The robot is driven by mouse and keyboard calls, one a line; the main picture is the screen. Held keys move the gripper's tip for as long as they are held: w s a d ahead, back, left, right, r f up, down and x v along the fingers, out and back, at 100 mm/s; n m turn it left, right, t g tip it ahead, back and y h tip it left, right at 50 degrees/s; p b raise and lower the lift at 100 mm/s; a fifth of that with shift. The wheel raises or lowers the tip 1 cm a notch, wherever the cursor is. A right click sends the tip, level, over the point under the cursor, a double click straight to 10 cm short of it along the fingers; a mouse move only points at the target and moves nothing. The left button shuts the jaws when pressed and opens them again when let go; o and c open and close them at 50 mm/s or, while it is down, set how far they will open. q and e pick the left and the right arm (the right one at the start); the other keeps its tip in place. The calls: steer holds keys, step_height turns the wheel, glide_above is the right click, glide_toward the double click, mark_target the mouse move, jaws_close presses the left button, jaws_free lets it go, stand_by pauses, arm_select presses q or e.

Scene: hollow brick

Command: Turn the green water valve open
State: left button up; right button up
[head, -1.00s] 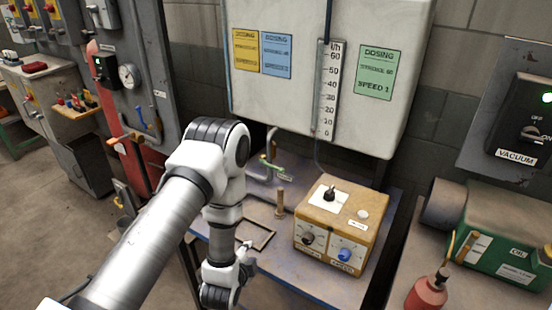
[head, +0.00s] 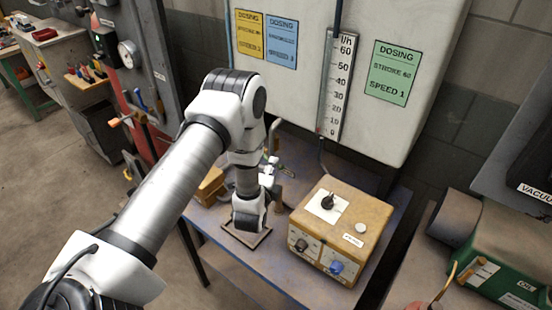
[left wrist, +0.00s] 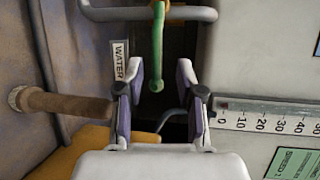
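The green valve handle (left wrist: 158,45) shows in the left wrist view as a lever with a rounded tip, beside a grey pipe (left wrist: 105,13). A label reading WATER (left wrist: 119,62) is next to it. My left gripper (left wrist: 158,92) is open, with one finger on each side of the lever's tip. The lever's tip lies between the fingers; I cannot tell whether they touch it. In the head view my left arm hides most of the valve, and the gripper (head: 272,170) is small and partly covered. My right gripper is not in view.
A tan control box (head: 340,228) with knobs stands on the bench right of my arm. A brown upright post (head: 279,192) is close to the gripper. A white panel with a flow scale (head: 338,85) stands behind. A yellow-brown box (head: 209,187) sits left of the forearm.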

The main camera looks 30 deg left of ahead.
arm_select(q)
steer(key=x, duration=0.4)
steer(key=shift+w+d+f, duration=0.2)
steer(key=shift+w+f, duration=0.05)
steer(key=shift+f, duration=0.05)
steer(key=shift+s+r, duration=0.1)
steer(key=shift+s, duration=0.05)
steer(key=shift+s+r, duration=0.15)
steer(key=shift+s, duration=0.1)
jaws_close()
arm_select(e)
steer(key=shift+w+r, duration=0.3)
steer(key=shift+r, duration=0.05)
arm_select(q)
steer(key=shift+w, duration=0.1)
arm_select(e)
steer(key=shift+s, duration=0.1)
